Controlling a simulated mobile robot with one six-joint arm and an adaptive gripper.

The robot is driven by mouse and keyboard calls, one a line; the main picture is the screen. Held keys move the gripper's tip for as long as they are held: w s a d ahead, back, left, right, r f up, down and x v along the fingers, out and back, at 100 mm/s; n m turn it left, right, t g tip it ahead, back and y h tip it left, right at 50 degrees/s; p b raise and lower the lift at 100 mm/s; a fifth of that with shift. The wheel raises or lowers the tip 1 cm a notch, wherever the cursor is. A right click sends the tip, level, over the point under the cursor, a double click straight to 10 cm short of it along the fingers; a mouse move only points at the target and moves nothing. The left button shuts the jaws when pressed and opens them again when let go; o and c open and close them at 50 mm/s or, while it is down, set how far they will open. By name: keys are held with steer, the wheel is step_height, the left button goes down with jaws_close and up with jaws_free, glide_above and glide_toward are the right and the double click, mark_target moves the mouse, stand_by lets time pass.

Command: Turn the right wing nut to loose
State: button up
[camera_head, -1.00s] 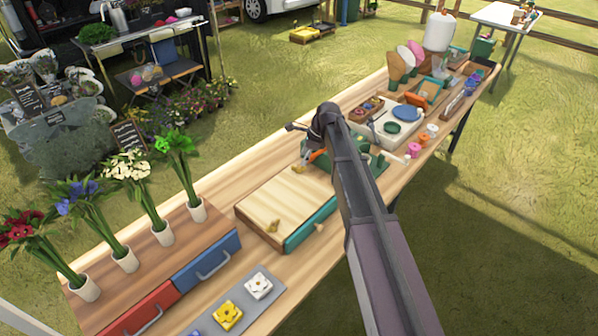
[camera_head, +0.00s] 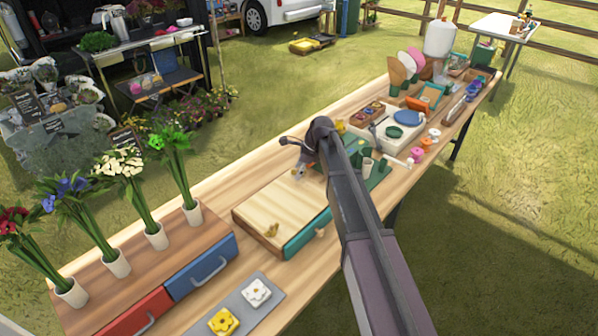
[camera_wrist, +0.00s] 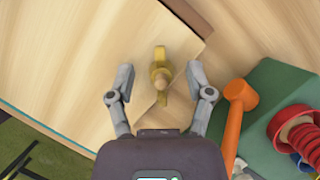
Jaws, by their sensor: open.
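The flower press is a pale wooden board (camera_head: 275,205) with a teal front, lying on the long table. One brass wing nut (camera_head: 271,230) sits at its near end. The other wing nut (camera_wrist: 160,58) is at the far end, next to the arm, with its wings pointing up and down in the wrist view. My gripper (camera_wrist: 160,80) is open and empty, with one finger on each side of this far nut and a gap to both. The gripper (camera_head: 297,155) also shows above the far end of the press. The gap in height is hard to tell.
Flower vases (camera_head: 157,237) stand on a drawer box at the left. The table between vases and press is clear.

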jaws_close()
